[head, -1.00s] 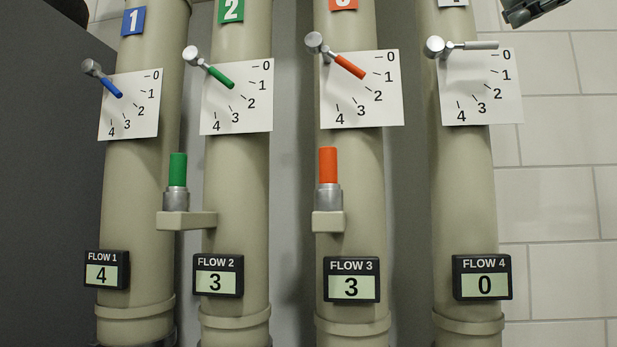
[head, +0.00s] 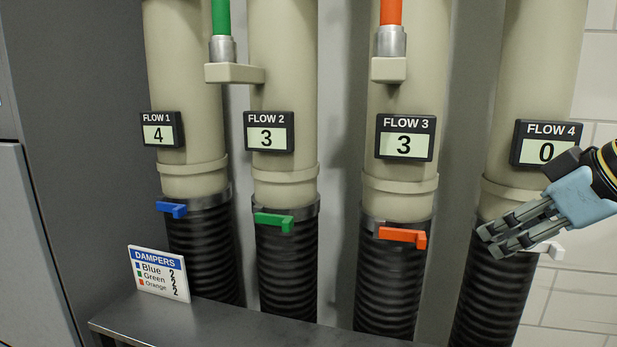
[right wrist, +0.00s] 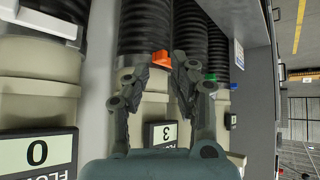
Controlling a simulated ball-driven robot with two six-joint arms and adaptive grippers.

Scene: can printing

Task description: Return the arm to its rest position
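My right gripper (head: 492,242) reaches in from the right edge of the head view, in front of the fourth pipe's dark hose and below the FLOW 4 display (head: 546,144). My left gripper is not in view.
Blue (head: 172,209), green (head: 273,222) and orange (head: 402,236) damper handles sit below the pipes. The displays read 4, 3, 3 and 0. A DAMPERS card (head: 159,273) stands on the grey ledge (head: 215,325), listing 2 for blue, green and orange.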

